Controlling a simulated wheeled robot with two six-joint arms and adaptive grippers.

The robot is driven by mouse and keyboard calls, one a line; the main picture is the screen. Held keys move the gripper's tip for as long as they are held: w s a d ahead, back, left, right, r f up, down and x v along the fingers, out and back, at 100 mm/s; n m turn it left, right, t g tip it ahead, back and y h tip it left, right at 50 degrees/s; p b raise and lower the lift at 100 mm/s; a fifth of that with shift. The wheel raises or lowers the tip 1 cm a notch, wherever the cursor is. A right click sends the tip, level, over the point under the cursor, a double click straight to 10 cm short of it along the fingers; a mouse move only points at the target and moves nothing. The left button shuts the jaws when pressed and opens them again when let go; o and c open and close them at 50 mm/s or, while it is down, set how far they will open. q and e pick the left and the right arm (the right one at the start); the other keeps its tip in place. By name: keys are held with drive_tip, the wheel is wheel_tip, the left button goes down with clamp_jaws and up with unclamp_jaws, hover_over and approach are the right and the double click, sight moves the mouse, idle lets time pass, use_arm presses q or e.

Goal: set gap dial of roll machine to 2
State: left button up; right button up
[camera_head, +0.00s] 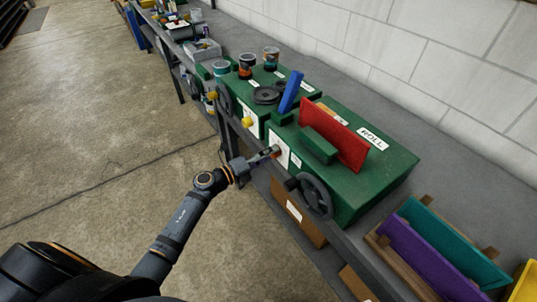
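The roll machine (385,185) is a green box with a white "ROLL" label on top, on the bench at right of centre. Its gap dial (277,149) shows as a small reddish knob by a white plate (284,158) on the front face, mostly hidden by my gripper. The numbers and pointer are too small to read. My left gripper (270,153) is at the dial, its fingertips at or around it. I cannot tell whether the fingers are closed on it. My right gripper is out of view.
A black handwheel (316,197) sticks out just right of the dial. A red plate (334,134) stands on the machine. Another green machine (236,92) with yellow knobs is to the left. A rack with teal and purple panels (430,255) is at right. The floor in front is clear.

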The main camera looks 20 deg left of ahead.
use_arm(q)
drive_tip(key=shift+o, duration=1.1)
drive_tip(key=v, duration=1.2)
